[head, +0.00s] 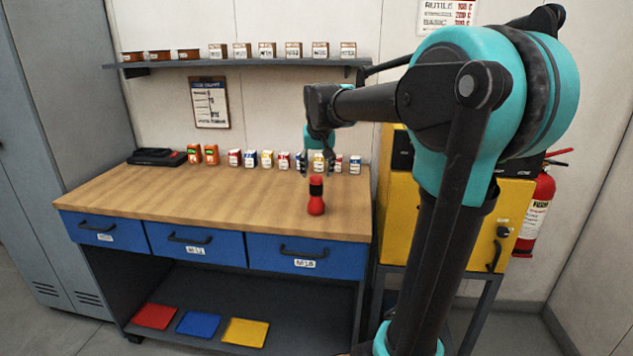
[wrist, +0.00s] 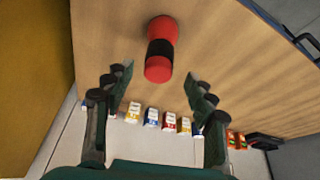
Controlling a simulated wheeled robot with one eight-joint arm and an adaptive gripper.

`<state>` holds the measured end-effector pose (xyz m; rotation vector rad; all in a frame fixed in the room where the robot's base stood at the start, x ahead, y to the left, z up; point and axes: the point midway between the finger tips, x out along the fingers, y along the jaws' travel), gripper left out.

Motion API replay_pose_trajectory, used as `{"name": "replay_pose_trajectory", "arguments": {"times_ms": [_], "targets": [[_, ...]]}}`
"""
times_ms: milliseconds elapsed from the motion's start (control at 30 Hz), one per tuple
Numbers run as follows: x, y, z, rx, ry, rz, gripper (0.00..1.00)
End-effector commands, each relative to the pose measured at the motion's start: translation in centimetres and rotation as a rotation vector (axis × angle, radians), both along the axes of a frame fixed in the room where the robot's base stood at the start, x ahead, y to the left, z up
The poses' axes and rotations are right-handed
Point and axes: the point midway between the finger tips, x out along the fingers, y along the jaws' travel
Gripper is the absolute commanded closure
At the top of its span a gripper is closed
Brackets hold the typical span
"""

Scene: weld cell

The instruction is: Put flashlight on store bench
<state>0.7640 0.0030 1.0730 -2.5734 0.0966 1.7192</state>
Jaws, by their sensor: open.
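A red flashlight with a black middle band (head: 316,205) stands upright on the wooden top of a bench (head: 190,200), near its front right part. In the wrist view the flashlight (wrist: 160,50) shows beyond the fingertips, roughly midway between them. My gripper (head: 318,165) is above and behind the flashlight in the head view, pointing down. In the wrist view my gripper (wrist: 165,82) has its fingers spread wide, with nothing between them held. A small gap or contact with the flashlight cannot be told.
Several small boxes (head: 267,160) line the bench's back edge, with orange devices (head: 211,154) and a black case (head: 157,157) at left. A shelf (head: 230,63) hangs above. A yellow cabinet (head: 398,215) and fire extinguisher (head: 535,215) stand at right. The bench's left and middle are clear.

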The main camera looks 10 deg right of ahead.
Motion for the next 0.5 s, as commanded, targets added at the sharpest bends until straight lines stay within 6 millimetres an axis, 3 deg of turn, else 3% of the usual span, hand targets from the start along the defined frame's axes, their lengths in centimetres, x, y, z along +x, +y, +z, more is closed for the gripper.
{"name": "replay_pose_trajectory", "arguments": {"times_ms": [233,500], "targets": [[-1.3,0.1,3.3,0.0,0.0,0.0,0.44],[-1.8,0.0,3.8,0.0,0.0,0.0,0.44]]}}
